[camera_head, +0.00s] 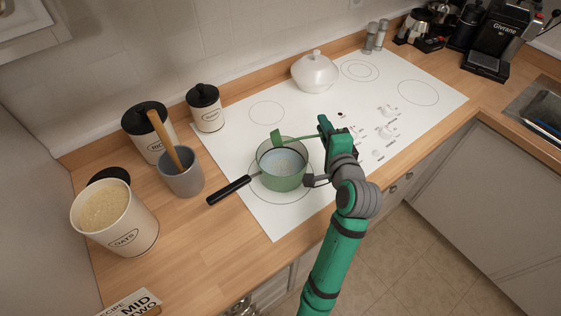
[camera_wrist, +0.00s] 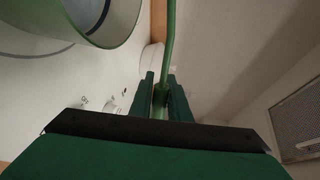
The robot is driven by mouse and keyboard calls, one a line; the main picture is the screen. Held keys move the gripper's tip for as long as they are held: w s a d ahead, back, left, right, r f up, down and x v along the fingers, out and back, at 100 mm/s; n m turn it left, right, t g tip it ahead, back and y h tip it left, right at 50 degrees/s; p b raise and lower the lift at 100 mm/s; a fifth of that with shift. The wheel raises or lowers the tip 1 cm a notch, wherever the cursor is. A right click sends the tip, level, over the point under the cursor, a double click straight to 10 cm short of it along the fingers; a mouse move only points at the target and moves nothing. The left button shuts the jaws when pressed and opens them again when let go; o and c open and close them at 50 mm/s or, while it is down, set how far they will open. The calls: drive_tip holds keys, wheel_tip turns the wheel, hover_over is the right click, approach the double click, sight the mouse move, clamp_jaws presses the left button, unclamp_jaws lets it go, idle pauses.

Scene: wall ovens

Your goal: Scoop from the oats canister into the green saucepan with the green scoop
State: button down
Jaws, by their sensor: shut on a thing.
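The oats canister (camera_head: 118,222) stands without its lid at the left of the counter, filled nearly to the rim with pale oats. The green saucepan (camera_head: 283,178) sits on the front left of the cooktop, with pale bluish contents and its black handle pointing left. My gripper (camera_head: 322,128) is to the right of the saucepan, shut on the handle of the green scoop (camera_head: 277,139). The scoop's head is over the pan's far rim; what it holds cannot be told. In the wrist view the scoop's handle (camera_wrist: 168,50) rises from between the fingers, and the saucepan (camera_wrist: 100,20) shows at upper left.
A grey cup (camera_head: 181,173) with a wooden utensil stands between the canister and the pan. A rice canister (camera_head: 147,130) and a smaller canister (camera_head: 206,108) stand behind. A white lidded pot (camera_head: 315,72) is at the cooktop's back. A sign lies at front left.

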drive_tip(key=s+a+r+n+t+h+b, duration=0.2)
drive_tip(key=a+r+n+b, duration=0.3)
drive_tip(key=a+r+n, duration=0.5)
drive_tip(key=shift+r+n+h, duration=0.4)
drive_tip(key=shift+r+n, duration=0.35)
drive_tip(key=shift+n, duration=1.05)
drive_tip(key=shift+d, duration=0.1)
